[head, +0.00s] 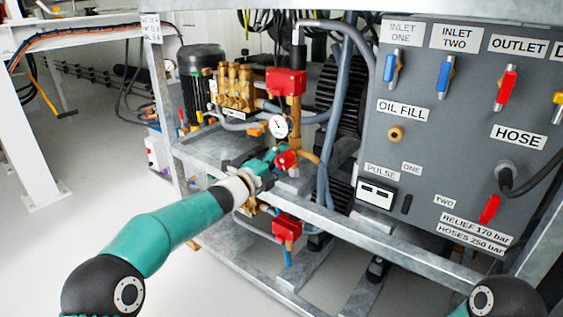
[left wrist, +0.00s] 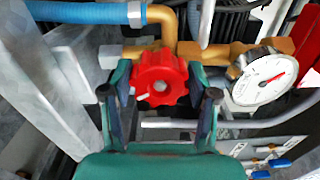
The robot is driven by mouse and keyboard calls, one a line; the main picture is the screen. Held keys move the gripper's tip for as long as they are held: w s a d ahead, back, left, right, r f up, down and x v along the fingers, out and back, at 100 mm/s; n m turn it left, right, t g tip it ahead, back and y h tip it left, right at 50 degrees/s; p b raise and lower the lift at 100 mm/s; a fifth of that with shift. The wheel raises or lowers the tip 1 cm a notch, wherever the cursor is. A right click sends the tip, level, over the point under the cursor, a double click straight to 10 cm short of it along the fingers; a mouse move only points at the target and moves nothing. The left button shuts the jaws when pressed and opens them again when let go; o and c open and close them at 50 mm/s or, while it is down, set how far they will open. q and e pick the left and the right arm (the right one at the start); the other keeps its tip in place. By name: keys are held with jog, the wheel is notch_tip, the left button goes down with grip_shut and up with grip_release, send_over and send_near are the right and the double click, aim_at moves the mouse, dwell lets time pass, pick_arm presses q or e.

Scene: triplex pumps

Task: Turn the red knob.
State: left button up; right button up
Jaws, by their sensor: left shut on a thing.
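The red knob (left wrist: 160,79) is a lobed red wheel with a grey centre, on brass pipework in the left wrist view. My left gripper (left wrist: 160,95) has its two teal and black fingers on either side of the knob, shut on it. In the head view the red knob (head: 286,160) shows just beyond my left gripper (head: 275,162), partly hidden by it. My left arm reaches in from the lower left. My right gripper is not in view.
A pressure gauge (head: 278,126) sits just above the knob; it also shows at the right of the left wrist view (left wrist: 263,77). Red boxes (head: 286,82) and a blue hose (left wrist: 85,12) are close by. A grey panel (head: 450,130) with valve handles stands at right. Steel frame rails surround the pumps.

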pick_arm(q)
jog(key=shift+s+d+f, duration=0.15)
jog(key=shift+d+f, duration=0.15)
jog(key=shift+f, duration=0.1)
jog(key=o, duration=1.1)
jog(key=shift+o, duration=0.3)
jog(key=shift+a+r, duration=0.15)
jog(key=shift+r, duration=0.1)
jog(key=shift+a, duration=0.1)
jog(key=v, duration=1.1)
jog(key=shift+s+a, duration=0.2)
jog(key=shift+s, duration=0.15)
jog(key=shift+f, duration=0.1)
